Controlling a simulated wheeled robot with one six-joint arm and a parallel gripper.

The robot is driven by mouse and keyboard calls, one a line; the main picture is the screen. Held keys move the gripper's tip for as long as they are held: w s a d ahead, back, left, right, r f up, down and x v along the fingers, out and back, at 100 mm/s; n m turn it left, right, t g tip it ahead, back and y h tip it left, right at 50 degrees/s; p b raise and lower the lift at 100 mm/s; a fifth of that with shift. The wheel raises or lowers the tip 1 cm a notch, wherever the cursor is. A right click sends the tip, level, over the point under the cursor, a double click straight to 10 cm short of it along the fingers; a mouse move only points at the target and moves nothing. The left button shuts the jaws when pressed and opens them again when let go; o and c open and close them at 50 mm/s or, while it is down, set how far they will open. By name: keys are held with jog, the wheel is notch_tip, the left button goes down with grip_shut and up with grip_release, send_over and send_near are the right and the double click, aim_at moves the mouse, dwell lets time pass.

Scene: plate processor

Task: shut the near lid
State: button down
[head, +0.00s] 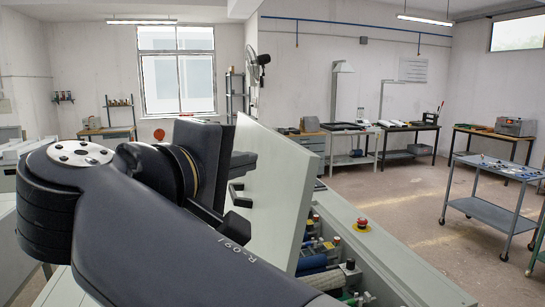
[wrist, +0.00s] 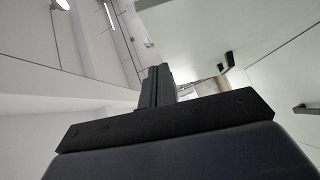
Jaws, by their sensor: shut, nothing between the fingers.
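The near lid (head: 272,175) is a pale grey-green panel in the middle of the head view. It stands raised and tilted above the open machine bay, which shows hoses and fittings (head: 325,262). My dark arm crosses the left foreground and hides the lid's left side. My gripper (wrist: 157,75) is shut and empty in the wrist view, with its fingers together. Pale panels (wrist: 225,25) fill the upper right there, with a dark handle (wrist: 305,108) on the right. I cannot tell whether the gripper touches the lid.
The machine's pale top rim (head: 400,262) runs to the lower right and carries a red stop button (head: 362,224). A blue-grey cart (head: 490,210) stands at the right. Workbenches line the back walls. The floor between is clear.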

aim_at(297, 158)
jog(key=w+d, duration=0.1)
jog(key=d, duration=0.1)
jog(key=w+d+p, duration=0.1)
jog(key=w, duration=0.1)
jog(key=w+d+f, duration=0.1)
jog(key=d, duration=0.1)
jog(key=shift+w+d+p, duration=0.35)
jog(key=shift+w+p, duration=0.05)
jog(key=shift+w+d+f, duration=0.15)
jog(key=shift+d+f, duration=0.05)
jog(key=shift+d, duration=0.3)
jog(key=shift+d, duration=0.1)
